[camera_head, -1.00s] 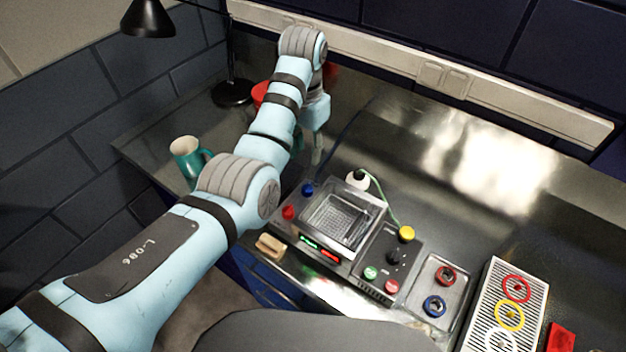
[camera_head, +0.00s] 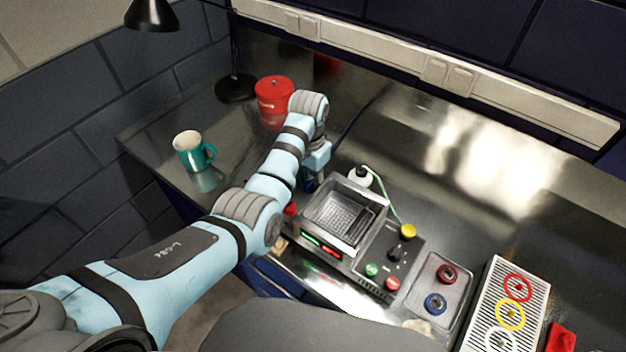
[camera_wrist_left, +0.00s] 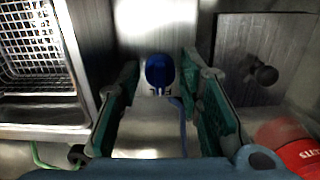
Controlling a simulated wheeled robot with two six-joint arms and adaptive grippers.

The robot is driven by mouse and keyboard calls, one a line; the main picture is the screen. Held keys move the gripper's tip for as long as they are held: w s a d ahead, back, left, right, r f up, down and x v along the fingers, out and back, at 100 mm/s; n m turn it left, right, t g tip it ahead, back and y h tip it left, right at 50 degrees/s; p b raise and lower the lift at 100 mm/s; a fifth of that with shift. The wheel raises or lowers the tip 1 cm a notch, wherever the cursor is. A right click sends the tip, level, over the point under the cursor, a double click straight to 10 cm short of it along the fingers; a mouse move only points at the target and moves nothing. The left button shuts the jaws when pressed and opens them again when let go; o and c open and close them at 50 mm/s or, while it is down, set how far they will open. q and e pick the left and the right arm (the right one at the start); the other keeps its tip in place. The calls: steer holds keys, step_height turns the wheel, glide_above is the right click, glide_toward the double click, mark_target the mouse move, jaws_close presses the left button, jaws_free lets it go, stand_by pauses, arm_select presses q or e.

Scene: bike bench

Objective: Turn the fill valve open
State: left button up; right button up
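The fill valve is a blue knob (camera_wrist_left: 160,72) with partly readable lettering on its plate, in the upper middle of the left wrist view. In the head view, a bit of the blue knob (camera_head: 308,187) shows at the left rear of the basket machine, mostly hidden by my arm. My left gripper (camera_wrist_left: 158,85) is open, with its green fingers on either side of the knob and gaps showing between. I cannot tell how deep the fingertips reach. My right gripper is in neither view.
The machine with a wire basket (camera_head: 342,214) stands right of the knob. A red knob (camera_head: 291,208) sits in front, close to my forearm. A teal mug (camera_head: 189,152) and a red can (camera_head: 273,97) stand left and behind. A black-knobbed control box (camera_head: 388,262) is further right.

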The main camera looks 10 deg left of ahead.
arm_select(q)
jaws_close()
steer(key=m, duration=0.3)
steer(key=shift+w+m, duration=0.1)
steer(key=shift+m, duration=0.2)
steer(key=m, duration=0.3)
steer(key=shift+m, duration=0.3)
steer(key=m, duration=0.6)
steer(key=shift+r+m, duration=0.1)
steer(key=shift+m, duration=0.3)
